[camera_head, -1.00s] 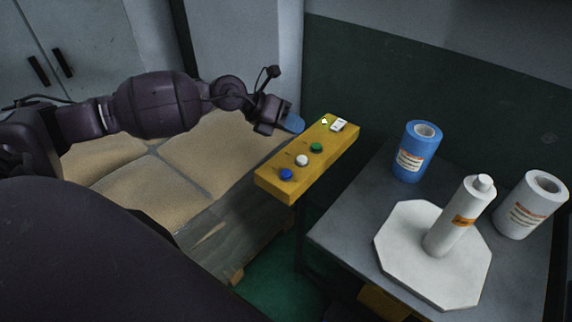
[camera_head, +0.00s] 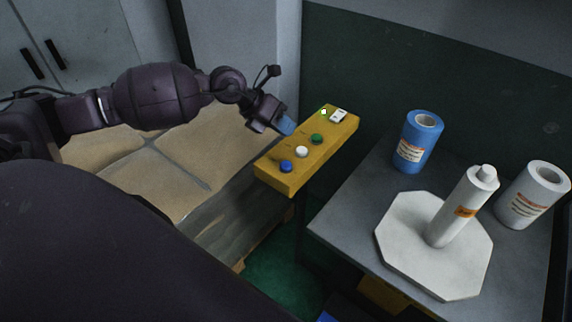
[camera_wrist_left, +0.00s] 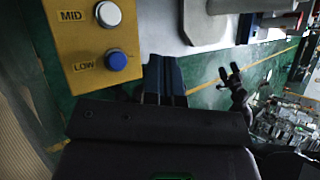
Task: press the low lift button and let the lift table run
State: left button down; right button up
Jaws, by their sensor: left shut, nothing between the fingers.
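The yellow button panel (camera_head: 318,160) carries a blue button (camera_head: 286,166), a white button (camera_head: 302,152) and a green button (camera_head: 317,139). In the left wrist view, the blue button (camera_wrist_left: 116,60) is labelled LOW and the white button (camera_wrist_left: 108,14) MID. My left gripper (camera_head: 287,126) is shut and empty, its blue fingertips by the panel's left edge in the head view. In the left wrist view, the fingers (camera_wrist_left: 164,76) are to the right of the LOW button, with a gap between. I cannot pick out the lift table with certainty.
A tan-topped load (camera_head: 170,160) lies below my left arm. A small white switch (camera_head: 339,115) sits at the panel's far end.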

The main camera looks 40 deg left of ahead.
pick_arm(q)
jog(key=b, duration=0.4)
send_over(285, 162)
notch_tip(285, 162, down, 6)
jog(key=shift+s+f, duration=0.1)
jog(key=shift+f, duration=0.9)
pick_arm(e)
jog(key=shift+s+a+f, duration=0.1)
jog(key=shift+s+f, duration=0.05)
jog(key=shift+f, duration=0.8)
jog(key=shift+s+d+f, duration=0.1)
jog(key=shift+s+f, duration=0.1)
jog(key=shift+f, duration=0.8)
jog(key=shift+s+a+f, duration=0.1)
jog(key=shift+s+f, duration=0.05)
jog(key=shift+f, duration=0.8)
jog(key=shift+w+r, duration=0.3)
jog(key=shift+w, duration=0.25)
jog(key=shift+s+f, duration=0.1)
jog(key=shift+s, duration=0.1)
jog(key=shift+s+f, duration=0.15)
jog(key=shift+s, duration=0.15)
jog(key=shift+w, duration=0.25)
pick_arm(q)
jog(key=shift+f, duration=0.2)
pick_arm(e)
jog(key=shift+w, duration=0.1)
